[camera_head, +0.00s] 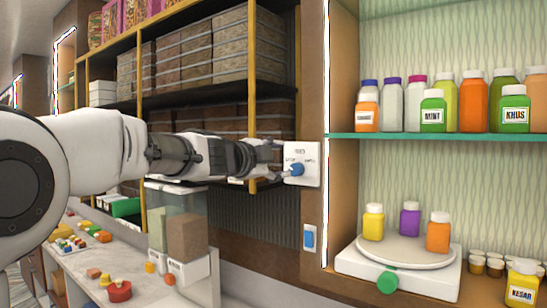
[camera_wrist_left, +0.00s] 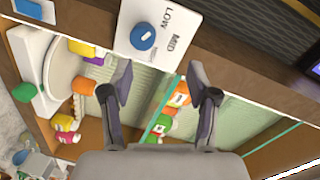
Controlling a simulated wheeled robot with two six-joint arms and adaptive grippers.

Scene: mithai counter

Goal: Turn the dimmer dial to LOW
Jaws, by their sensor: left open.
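The blue dimmer dial (camera_head: 297,169) sits on a white wall plate (camera_head: 313,150) on the wooden post. In the left wrist view the dial (camera_wrist_left: 143,37) shows a short white mark, and the plate (camera_wrist_left: 183,12) reads LOW and MID; another label is too small to read. I cannot tell for certain which label the mark points to. My left gripper (camera_head: 280,161) is just left of the plate in the head view. In the wrist view its two fingers (camera_wrist_left: 158,78) are apart and empty, with the dial beyond them. My right gripper is in neither view.
A blue rocker switch (camera_head: 309,238) is below the plate. Right of the post are a glass shelf (camera_head: 430,136) with several bottles and a white turntable (camera_head: 405,252) with three small bottles. Left are boxes on shelves and a counter (camera_head: 80,262) with sweets and clear containers.

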